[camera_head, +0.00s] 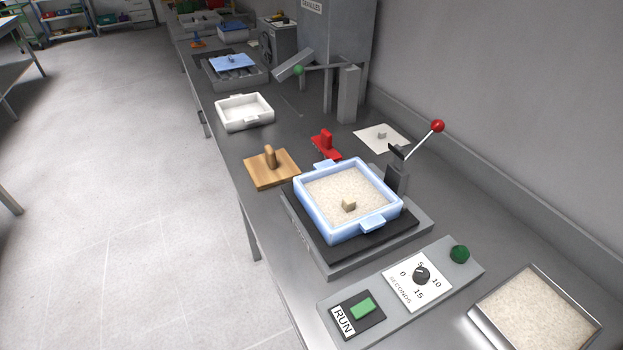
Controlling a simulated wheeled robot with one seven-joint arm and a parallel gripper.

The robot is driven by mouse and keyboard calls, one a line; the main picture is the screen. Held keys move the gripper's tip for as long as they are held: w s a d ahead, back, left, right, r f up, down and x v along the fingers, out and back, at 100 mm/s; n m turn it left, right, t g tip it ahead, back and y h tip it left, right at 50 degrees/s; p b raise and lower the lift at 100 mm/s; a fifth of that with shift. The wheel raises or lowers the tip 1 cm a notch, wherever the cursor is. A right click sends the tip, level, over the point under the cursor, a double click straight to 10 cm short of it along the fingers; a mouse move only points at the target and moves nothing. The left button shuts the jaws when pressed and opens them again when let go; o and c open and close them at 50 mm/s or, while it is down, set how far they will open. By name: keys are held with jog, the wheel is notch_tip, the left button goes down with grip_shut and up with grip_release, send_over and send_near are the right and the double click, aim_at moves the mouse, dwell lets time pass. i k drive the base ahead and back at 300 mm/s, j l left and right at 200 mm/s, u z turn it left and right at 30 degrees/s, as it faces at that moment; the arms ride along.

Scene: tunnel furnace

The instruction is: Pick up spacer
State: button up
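Which piece is the spacer is not certain from this view. A small beige block (348,205) sits on the pale granular fill inside a light blue tray (372,225), towards its front. The tray rests on a black plate (325,243) on a grey base. A second small grey-white piece (382,135) lies on a white sheet (368,131) behind and to the right of the tray, near the wall. Both small pieces are uncovered. My gripper is not in view.
A lever with a red ball (437,126) rises beside the tray. A wooden block with a handle (271,167), a red tool (325,145) and a white tray (244,111) stand behind. A control panel (400,287) and a granule-filled metal tray (534,311) are in front. Open floor lies left.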

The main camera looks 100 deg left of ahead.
aim_at(348, 204)
jog(key=u, duration=2)
jog(key=j, duration=0.05)
